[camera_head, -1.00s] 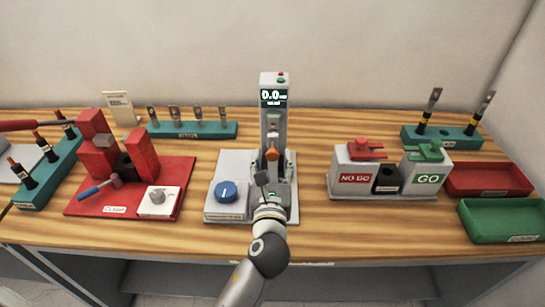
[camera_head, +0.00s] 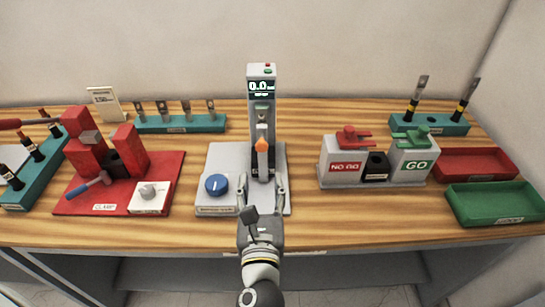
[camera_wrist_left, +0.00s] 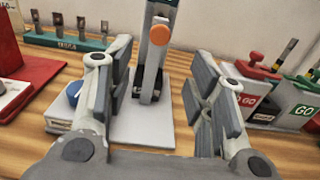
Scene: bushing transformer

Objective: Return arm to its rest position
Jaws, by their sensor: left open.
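My left gripper (camera_head: 262,190) is open and empty at the front of the grey press-like device (camera_head: 222,160). Its fingers are spread apart in the left wrist view (camera_wrist_left: 165,95), with the device's column and orange knob (camera_wrist_left: 159,34) beyond and between them. In the head view the orange-tipped lever (camera_head: 262,145) stands just past the fingertips. The device's display reads 0.0 and a blue dial (camera_head: 216,184) sits on its base. My right gripper is not in view.
A red clamp fixture (camera_head: 120,165) stands to the left. A NO GO/GO gauge station (camera_head: 375,160) stands to the right. Red (camera_head: 474,163) and green (camera_head: 496,204) trays lie at the far right. Teal racks (camera_head: 180,124) line the back. Bare wood separates the device and gauge station.

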